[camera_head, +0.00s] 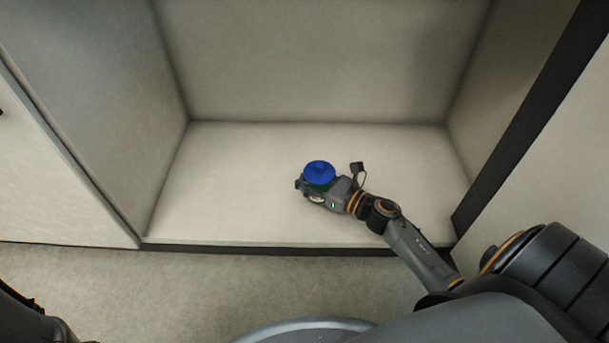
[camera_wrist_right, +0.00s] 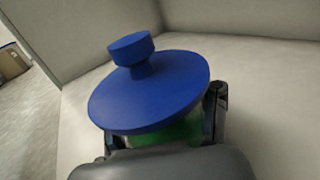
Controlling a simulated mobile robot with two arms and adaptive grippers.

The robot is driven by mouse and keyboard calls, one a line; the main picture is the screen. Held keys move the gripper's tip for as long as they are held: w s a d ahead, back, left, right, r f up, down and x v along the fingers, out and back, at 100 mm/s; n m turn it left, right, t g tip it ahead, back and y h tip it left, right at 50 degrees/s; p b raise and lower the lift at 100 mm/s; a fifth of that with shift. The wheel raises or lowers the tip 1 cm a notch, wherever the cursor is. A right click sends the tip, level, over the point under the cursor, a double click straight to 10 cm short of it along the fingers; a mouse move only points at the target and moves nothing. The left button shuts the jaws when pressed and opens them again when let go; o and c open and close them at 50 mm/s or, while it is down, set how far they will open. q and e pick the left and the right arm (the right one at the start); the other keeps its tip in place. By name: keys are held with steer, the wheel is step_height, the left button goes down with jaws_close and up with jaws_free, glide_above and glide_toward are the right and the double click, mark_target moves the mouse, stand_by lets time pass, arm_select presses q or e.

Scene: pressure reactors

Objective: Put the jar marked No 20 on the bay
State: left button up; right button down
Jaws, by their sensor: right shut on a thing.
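A jar with a round blue lid and knob (camera_head: 319,172) is in my right gripper (camera_head: 317,187), over the pale floor of the bay (camera_head: 230,190). In the right wrist view the blue lid (camera_wrist_right: 150,92) fills the middle, and a strip of green body (camera_wrist_right: 180,132) shows under it. The gripper's fingers (camera_wrist_right: 160,130) are closed on the jar below the lid. The jar looks upright. Its marking is hidden, and I cannot tell whether its base touches the bay floor. My left gripper is not in view.
The bay has a back wall (camera_head: 310,60) and side walls (camera_head: 115,100). A dark front edge (camera_head: 290,249) runs along its floor. Bare bay floor lies left and right of the jar. The grey room floor (camera_head: 160,290) is in front.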

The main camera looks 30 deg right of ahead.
steer(key=c, duration=1.1)
jaws_free()
steer(key=shift+f, duration=0.15)
steer(key=shift+c, duration=0.2)
steer(key=o, duration=0.8)
steer(key=shift+r, duration=0.25)
steer(key=p+v, duration=0.5)
steer(key=v, duration=0.5)
steer(key=shift+s, duration=0.3)
steer(key=shift+v, duration=0.75)
